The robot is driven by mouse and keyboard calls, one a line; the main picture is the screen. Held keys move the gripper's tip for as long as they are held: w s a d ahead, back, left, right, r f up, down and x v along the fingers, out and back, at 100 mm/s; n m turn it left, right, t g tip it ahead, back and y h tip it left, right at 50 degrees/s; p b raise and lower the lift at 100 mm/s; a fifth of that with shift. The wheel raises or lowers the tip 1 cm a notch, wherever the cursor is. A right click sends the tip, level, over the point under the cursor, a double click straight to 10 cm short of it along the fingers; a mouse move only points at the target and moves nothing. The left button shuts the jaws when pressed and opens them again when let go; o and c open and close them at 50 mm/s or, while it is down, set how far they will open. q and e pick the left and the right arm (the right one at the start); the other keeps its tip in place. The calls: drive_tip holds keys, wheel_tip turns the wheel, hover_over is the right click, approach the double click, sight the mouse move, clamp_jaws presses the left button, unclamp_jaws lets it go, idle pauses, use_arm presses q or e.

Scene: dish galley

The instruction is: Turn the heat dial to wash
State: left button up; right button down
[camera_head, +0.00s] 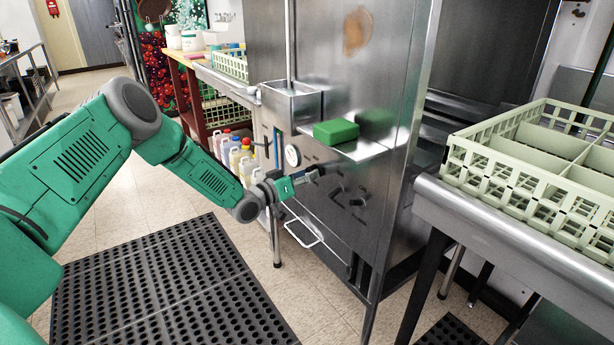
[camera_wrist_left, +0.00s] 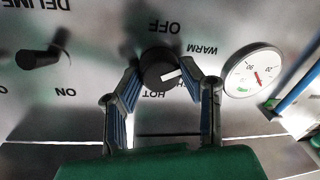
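The heat dial (camera_wrist_left: 160,68) is a round black knob on the steel machine's panel. Its labels appear upside down in the left wrist view: OFF, WARM, a partly hidden word and HOT. My left gripper (camera_wrist_left: 161,75) has one finger on each side of the dial. The fingertips are at its edges; whether they press on it I cannot tell. In the head view my left gripper (camera_head: 314,174) reaches the machine's front panel, and the dial is hard to make out there. My right gripper is in neither view.
A white gauge (camera_wrist_left: 254,73) is right of the dial, and a black DELIME knob (camera_wrist_left: 42,57) is left. A green block (camera_head: 336,131) rests on the machine's shelf above my gripper. A pale green rack (camera_head: 480,160) stands on the right counter. A black mat (camera_head: 170,285) covers the floor.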

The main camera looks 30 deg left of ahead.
use_arm(q)
drive_tip(key=shift+a+f, duration=0.1)
drive_tip(key=shift+a, duration=0.1)
drive_tip(key=shift+d+m, duration=0.15)
drive_tip(key=shift+m, duration=0.15)
drive_tip(key=m, duration=0.6)
drive_tip(key=m+h+b, duration=0.1)
drive_tip(key=m, duration=0.4)
drive_tip(key=shift+s+f+m+t, duration=0.1)
drive_tip(key=shift+f+m+t, duration=0.1)
drive_tip(key=shift+m+t, duration=0.2)
drive_tip(key=o, duration=1.1)
drive_tip(key=shift+o, duration=0.2)
